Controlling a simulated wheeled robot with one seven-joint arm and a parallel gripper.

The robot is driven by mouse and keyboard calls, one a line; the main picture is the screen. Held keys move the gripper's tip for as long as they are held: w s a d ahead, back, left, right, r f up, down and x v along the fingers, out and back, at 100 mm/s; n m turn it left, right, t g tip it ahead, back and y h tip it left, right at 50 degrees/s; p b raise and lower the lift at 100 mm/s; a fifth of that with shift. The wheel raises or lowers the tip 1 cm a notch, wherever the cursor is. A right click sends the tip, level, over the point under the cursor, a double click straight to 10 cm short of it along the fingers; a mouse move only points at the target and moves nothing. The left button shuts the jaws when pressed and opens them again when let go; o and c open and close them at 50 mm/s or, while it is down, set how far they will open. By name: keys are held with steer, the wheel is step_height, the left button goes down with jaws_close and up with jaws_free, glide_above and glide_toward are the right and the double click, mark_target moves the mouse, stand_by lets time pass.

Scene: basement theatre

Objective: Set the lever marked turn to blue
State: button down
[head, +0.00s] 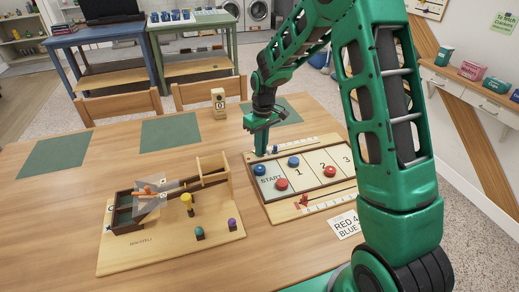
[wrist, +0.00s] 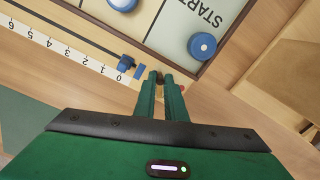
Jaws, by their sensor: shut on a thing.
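My gripper (head: 260,152) is at the far left corner of the wooden game board (head: 262,205). In the wrist view its two green fingers (wrist: 160,78) are nearly together, closed on a small dark brown piece that seems to be the turn lever (wrist: 159,76). Most of the lever is hidden by the fingers, and no "turn" label is readable. A blue patch (wrist: 140,71) lies beside the fingers on the scale side. A sliver of red (wrist: 182,88) shows on the other side. I cannot tell exactly which way the lever points.
Blue discs (wrist: 202,45) and red discs (head: 330,171) lie on the board's START, 1 and 2 spaces. A blue slider (wrist: 125,63) is near 0, close to the fingers. A red slider (head: 303,201) is on the near side. A card (head: 345,224) and a second wooden device (head: 165,240) stand nearby.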

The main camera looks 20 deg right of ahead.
steer(key=c, duration=1.8)
jaws_free()
steer(key=shift+w+d+r, duration=0.1)
steer(key=shift+d+r, duration=0.05)
steer(key=shift+r, duration=2.55)
steer(key=shift+w+d+r, duration=0.1)
steer(key=shift+r, duration=2.55)
